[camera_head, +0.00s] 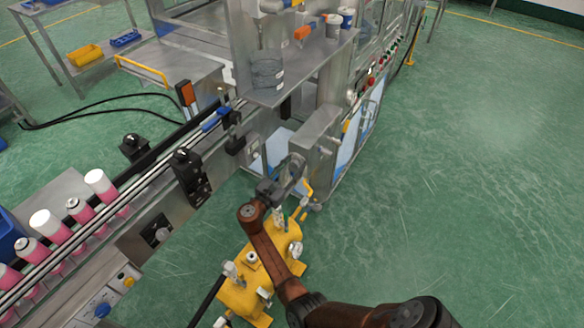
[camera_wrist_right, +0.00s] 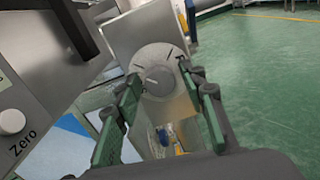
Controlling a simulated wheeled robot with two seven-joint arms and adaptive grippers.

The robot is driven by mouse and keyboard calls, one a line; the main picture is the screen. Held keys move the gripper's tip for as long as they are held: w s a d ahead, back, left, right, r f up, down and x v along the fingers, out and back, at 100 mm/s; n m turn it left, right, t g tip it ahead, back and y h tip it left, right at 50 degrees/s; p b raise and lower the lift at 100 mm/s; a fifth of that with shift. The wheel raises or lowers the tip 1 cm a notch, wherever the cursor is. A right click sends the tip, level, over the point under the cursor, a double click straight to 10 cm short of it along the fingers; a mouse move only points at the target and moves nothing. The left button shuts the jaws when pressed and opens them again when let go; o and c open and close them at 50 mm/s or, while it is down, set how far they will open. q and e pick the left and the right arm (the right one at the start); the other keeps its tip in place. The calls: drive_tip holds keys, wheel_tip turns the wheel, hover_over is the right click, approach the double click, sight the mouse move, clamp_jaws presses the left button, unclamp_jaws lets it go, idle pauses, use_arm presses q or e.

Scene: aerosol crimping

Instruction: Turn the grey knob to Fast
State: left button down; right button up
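The grey knob (camera_wrist_right: 158,80) sits on a round pale dial plate on the face of a metal box (camera_wrist_right: 145,35). Dark marks show at the dial's upper right, too small to read surely. My right gripper (camera_head: 296,166) is at the front of that metal box (camera_head: 316,138) in the head view, where the knob cannot be made out. In the right wrist view its green-padded fingers are open, one on each side of the knob, with gaps between. Nothing is held. I cannot tell whether the fingertips reach the knob's depth. My left gripper is not in view.
A white knob (camera_wrist_right: 12,122) labelled "Zero" is at the left of the wrist view. A yellow tank (camera_head: 262,268) stands under my right arm. A conveyor (camera_head: 105,215) with pink cans is at left. Open green floor (camera_head: 460,170) lies to the right.

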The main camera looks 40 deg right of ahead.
drive_tip(key=c, duration=0.9)
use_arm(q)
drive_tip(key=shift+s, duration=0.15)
use_arm(e)
drive_tip(key=shift+f, duration=0.1)
drive_tip(key=shift+c, duration=0.2)
